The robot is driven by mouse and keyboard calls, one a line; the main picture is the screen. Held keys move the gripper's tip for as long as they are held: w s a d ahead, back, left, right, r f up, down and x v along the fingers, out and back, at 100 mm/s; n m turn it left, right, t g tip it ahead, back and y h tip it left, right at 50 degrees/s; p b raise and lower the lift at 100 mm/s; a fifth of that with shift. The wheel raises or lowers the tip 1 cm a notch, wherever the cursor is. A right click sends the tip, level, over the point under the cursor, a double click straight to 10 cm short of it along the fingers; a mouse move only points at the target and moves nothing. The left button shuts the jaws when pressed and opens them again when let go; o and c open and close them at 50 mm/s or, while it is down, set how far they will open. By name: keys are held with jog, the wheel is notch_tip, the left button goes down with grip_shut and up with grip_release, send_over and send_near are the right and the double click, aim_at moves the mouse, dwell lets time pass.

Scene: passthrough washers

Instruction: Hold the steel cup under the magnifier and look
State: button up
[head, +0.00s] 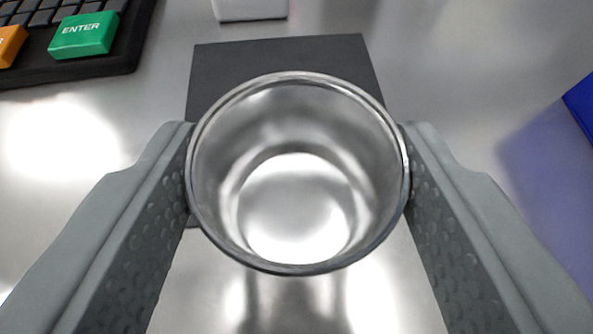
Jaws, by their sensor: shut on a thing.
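The steel cup (297,172) is in the middle of the head view, its open mouth facing my camera. It looks empty, with a shiny inner wall and bright bottom. My gripper (297,165) is shut on the cup, with one grey padded finger touching each side near the rim. A black flat square (280,52) lies on the shiny surface behind and partly beneath the cup in the picture. I cannot tell how high the cup is above the surface. No magnifier can be made out in this view.
A dark keyboard (130,45) with a green ENTER key (83,36) and an orange key is at the upper left. A white object (249,8) is cut off at the top edge. A blue object (582,103) is at the right edge. The shiny grey surface (450,70) between is bare.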

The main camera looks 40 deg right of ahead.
jog(key=shift+w+d, duration=0.75)
jog(key=shift+w, duration=0.3)
jog(key=shift+w+d, duration=0.8)
jog(key=shift+w, duration=0.3)
jog(key=shift+w+d, duration=0.75)
jog(key=shift+w, duration=0.3)
